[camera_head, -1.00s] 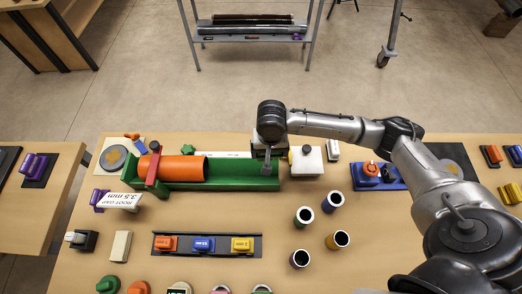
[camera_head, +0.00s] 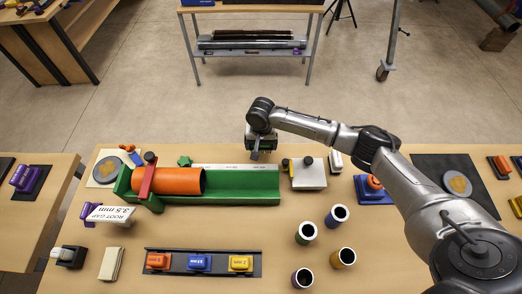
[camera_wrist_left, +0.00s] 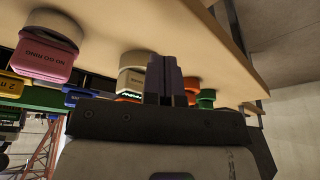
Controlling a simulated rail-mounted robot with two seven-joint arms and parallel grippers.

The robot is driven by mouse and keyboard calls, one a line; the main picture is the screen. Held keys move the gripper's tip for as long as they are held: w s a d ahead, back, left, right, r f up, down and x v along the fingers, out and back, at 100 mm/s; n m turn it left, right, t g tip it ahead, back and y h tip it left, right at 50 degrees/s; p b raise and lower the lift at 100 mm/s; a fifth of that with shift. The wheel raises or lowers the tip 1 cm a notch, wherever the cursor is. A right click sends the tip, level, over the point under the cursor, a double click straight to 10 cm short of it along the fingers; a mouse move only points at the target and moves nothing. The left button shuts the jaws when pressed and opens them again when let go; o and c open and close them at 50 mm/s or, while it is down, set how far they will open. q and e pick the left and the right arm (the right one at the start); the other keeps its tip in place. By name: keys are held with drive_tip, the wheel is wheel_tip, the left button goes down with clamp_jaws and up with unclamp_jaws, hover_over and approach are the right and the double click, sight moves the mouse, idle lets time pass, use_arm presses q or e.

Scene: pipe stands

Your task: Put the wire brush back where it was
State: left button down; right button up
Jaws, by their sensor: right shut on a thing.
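My right gripper (camera_head: 257,152) is at the back edge of the table, just behind the right part of the green channel (camera_head: 240,187). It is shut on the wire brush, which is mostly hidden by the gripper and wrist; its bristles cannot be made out. My left gripper is outside the head view. In the left wrist view my left gripper (camera_wrist_left: 165,78) has its two dark fingers side by side, with nothing visible between them.
An orange pipe (camera_head: 180,181) lies in the channel under a red clamp (camera_head: 148,178). A white block (camera_head: 308,174) stands right of the channel. Several pipe pieces stand upright in front, near a dark tray (camera_head: 215,263) of coloured blocks. A pink block (camera_wrist_left: 43,60) shows in the left wrist view.

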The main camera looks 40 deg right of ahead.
sight(261, 150)
drive_tip(key=shift+f, duration=2.05)
drive_tip(key=shift+f, duration=0.1)
drive_tip(key=o, duration=0.8)
drive_tip(key=shift+f, duration=0.1)
wheel_tip(261, 150, up, 12)
drive_tip(key=shift+w+r+p, duration=0.1)
drive_tip(key=shift+r+p, duration=0.1)
drive_tip(key=shift+p, duration=0.2)
